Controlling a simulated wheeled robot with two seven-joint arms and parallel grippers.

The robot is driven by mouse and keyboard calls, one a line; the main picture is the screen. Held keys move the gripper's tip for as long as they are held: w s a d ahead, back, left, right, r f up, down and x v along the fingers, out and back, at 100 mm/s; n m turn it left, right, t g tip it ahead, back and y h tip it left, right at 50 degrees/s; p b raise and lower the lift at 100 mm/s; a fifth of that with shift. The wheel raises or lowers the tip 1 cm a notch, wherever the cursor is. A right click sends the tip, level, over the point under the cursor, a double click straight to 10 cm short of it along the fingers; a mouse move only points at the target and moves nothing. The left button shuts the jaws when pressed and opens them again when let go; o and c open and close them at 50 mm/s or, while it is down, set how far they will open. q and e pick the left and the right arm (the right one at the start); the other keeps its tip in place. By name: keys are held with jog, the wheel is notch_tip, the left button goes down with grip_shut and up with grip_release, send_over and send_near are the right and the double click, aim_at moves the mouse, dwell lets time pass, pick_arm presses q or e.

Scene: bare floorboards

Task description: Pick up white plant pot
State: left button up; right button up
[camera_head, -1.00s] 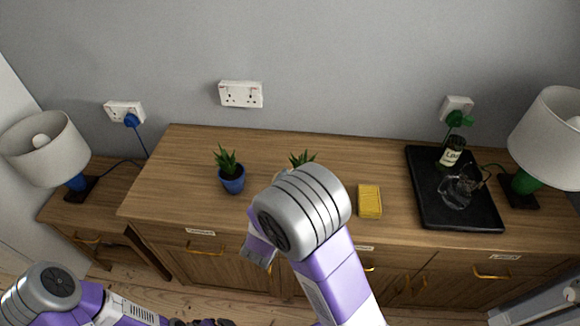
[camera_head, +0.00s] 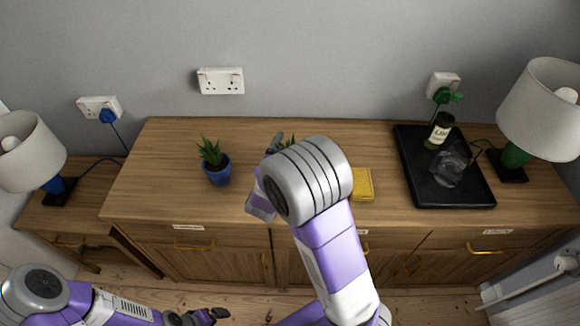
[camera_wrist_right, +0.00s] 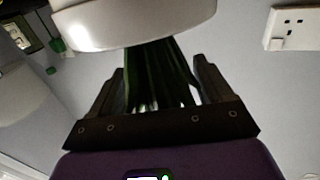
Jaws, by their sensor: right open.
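The white plant pot (camera_wrist_right: 135,22) shows at the top of the right wrist view, with dark green leaves (camera_wrist_right: 155,75) below it in the picture. My right gripper (camera_wrist_right: 157,66) is open, with its fingers on either side of the leaves, apart from the pot's wall. In the head view a few leaf tips (camera_head: 291,140) show behind my right arm, which hides the pot. There a dark finger of the right gripper (camera_head: 273,144) is beside the leaves. My left gripper (camera_head: 205,316) is low at the bottom edge, in front of the cabinet; its jaws are unclear.
A blue pot with a plant (camera_head: 217,170) stands left on the wooden cabinet top (camera_head: 150,175). A yellow block (camera_head: 362,184) lies right of my arm. A black tray (camera_head: 425,193) holds a bottle (camera_head: 439,131) and a glass item (camera_head: 447,168). Lamps (camera_head: 30,150) (camera_head: 543,110) flank the cabinet.

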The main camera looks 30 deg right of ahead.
grip_shut()
dwell(0.3)
jog(key=shift+r, duration=0.1)
